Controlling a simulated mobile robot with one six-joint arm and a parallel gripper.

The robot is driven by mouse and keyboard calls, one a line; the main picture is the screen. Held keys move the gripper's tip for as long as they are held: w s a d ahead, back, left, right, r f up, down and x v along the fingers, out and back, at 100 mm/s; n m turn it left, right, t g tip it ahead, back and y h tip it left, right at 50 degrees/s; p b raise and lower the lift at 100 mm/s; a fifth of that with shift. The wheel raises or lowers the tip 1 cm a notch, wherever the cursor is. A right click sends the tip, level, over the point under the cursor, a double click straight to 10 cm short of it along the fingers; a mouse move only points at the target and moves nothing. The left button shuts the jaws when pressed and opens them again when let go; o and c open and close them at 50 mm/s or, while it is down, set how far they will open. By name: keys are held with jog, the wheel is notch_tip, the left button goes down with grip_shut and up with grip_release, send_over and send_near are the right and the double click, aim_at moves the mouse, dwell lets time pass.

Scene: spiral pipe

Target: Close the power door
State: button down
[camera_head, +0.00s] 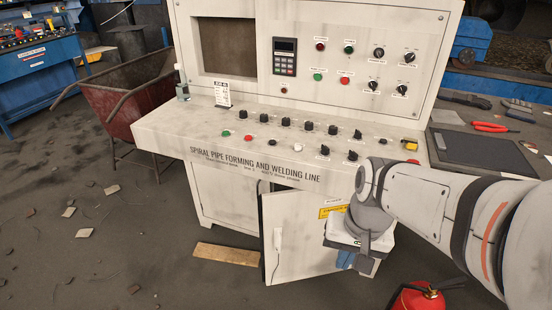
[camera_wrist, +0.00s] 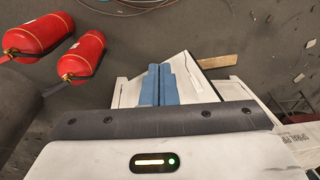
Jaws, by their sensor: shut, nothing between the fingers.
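The power door (camera_head: 300,240) is the light grey lower panel of the control console, with a yellow label and a white handle near its left edge. It stands ajar, swung out from the cabinet, with a dark gap along its left and upper edge. My gripper (camera_head: 355,262) is in front of the door's right part and hides some of it; I cannot tell if they touch. In the wrist view, my blue fingers (camera_wrist: 158,86) are together and empty, beside a pale panel (camera_wrist: 192,76) that appears to be the door.
The console (camera_head: 290,145) stands above the door. A wooden plank (camera_head: 227,254) lies on the floor at left. A red fire extinguisher (camera_head: 418,297) is at lower right; two show in the wrist view (camera_wrist: 82,55). A red cart (camera_head: 135,95) and debris are left.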

aim_at(272, 219)
jog(key=w+a+f+m+g+y+b, duration=0.1)
jog(key=w+a+f+m+g+y, duration=0.2)
jog(key=w+a+f+m+y, duration=1.15)
jog(key=w+d+f+m+t+b, duration=0.1)
jog(key=w+d+f+m+t, duration=0.45)
jog(key=m, duration=0.75)
jog(key=w+d+f+m+t+b, duration=0.1)
jog(key=w+d+f+m+t, duration=0.2)
jog(key=w+f+m+t, duration=0.7)
jog(key=w+a+m+g, duration=0.1)
jog(key=a, duration=0.2)
jog(key=w+a+r+g, duration=0.1)
jog(key=w+a, duration=0.1)
jog(key=a, duration=0.1)
jog(key=w+a+r+m+g, duration=0.1)
jog(key=a, duration=0.2)
jog(key=shift+w+r+m+g+h, duration=0.1)
jog(key=shift+w+m+g+h, duration=0.15)
jog(key=shift+m+g, duration=0.1)
jog(key=shift+w, duration=0.1)
